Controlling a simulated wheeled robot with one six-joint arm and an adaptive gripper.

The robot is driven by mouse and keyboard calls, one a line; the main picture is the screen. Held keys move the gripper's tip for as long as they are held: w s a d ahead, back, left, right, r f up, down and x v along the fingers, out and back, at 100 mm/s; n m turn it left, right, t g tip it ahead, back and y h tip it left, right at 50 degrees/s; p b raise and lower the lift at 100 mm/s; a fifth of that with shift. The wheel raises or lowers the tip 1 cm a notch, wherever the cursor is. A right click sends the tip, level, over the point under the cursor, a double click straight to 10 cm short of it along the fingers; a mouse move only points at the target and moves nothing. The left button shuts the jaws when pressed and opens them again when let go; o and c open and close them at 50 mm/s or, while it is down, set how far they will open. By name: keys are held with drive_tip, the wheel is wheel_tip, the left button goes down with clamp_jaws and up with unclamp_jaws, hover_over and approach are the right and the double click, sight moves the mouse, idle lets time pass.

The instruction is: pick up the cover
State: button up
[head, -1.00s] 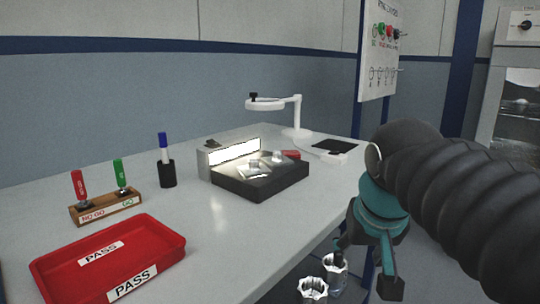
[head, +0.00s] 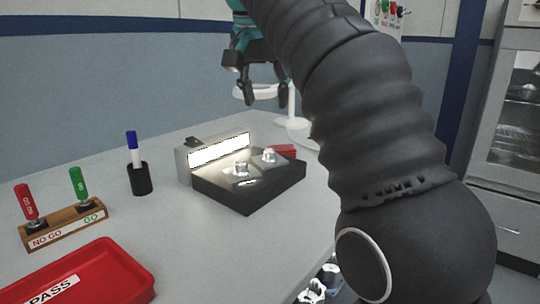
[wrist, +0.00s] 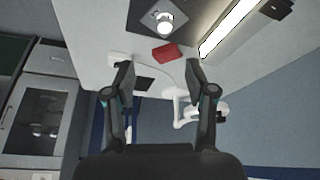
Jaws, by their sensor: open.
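Two small pale metal parts, one nearer (head: 240,170) and one farther (head: 269,156), sit in the black open-topped box (head: 248,198) in front of a lit panel. Each seems to have a flat plate with a raised round boss; I cannot tell which is the cover. One metal part (wrist: 165,22) shows at the top of the wrist view. My gripper (head: 265,99) is raised above the back of the bench, beyond and above the box, fingers pointing down. In the wrist view its jaws (wrist: 159,76) are apart with nothing between them.
A red block (head: 284,151) lies behind the box, near a white lamp stand (head: 298,126). A pen holder (head: 139,179), a gauge rack (head: 65,225) and a red PASS tray (head: 90,272) stand to the left. Silvery parts (head: 318,290) show low beyond the bench edge.

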drive_tip(key=b, duration=0.1)
hover_over(269, 150)
drive_tip(key=s, duration=0.2)
wheel_tip(269, 150, down, 8)
drive_tip(key=shift+s+f, duration=0.1)
drive_tip(key=x, duration=0.2)
drive_tip(key=b+x, duration=0.1)
drive_tip(key=x, duration=0.1)
drive_tip(key=shift+a+f, duration=0.2)
drive_tip(key=shift+f, duration=0.2)
clamp_jaws()
